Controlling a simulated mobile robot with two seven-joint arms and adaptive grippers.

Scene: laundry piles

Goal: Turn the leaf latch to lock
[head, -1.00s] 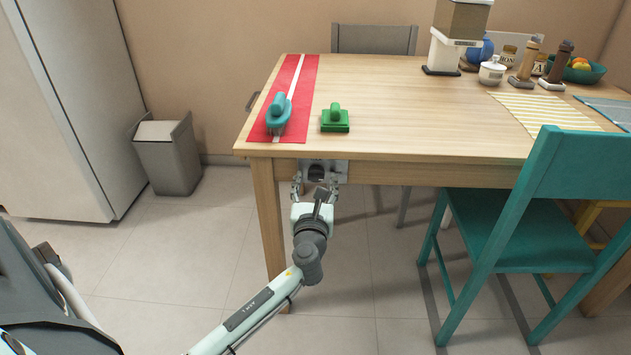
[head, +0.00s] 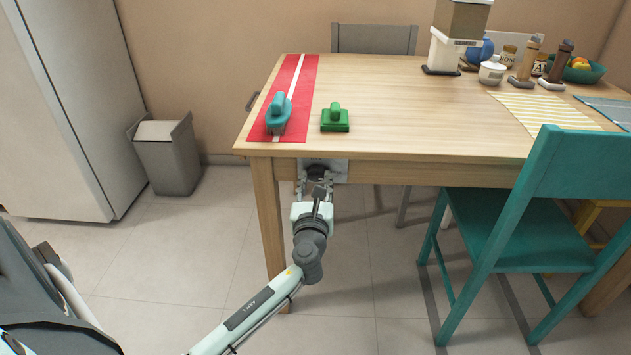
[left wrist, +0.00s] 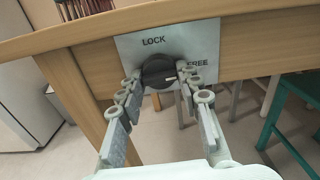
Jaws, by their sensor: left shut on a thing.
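The leaf latch is a round black knob (left wrist: 157,72) on a grey metal plate (left wrist: 126,46) under the table's front edge. The plate reads LOCK at upper left and FREE at right. A pale mark shows low on the knob's right side, on the FREE side; its exact angle is hard to tell. My left gripper (left wrist: 159,76) is shut on the knob, one finger on each side. In the head view, my left gripper (head: 316,186) is below the tabletop edge at the plate (head: 340,168), and the knob is partly hidden. My right gripper is not in view.
The wooden table (head: 400,125) holds a red strip (head: 309,80), a teal iron-like object (head: 278,113) and a green block with a handle (head: 335,119). A table leg (head: 268,215) stands left of my gripper. A teal chair (head: 535,230) stands at right.

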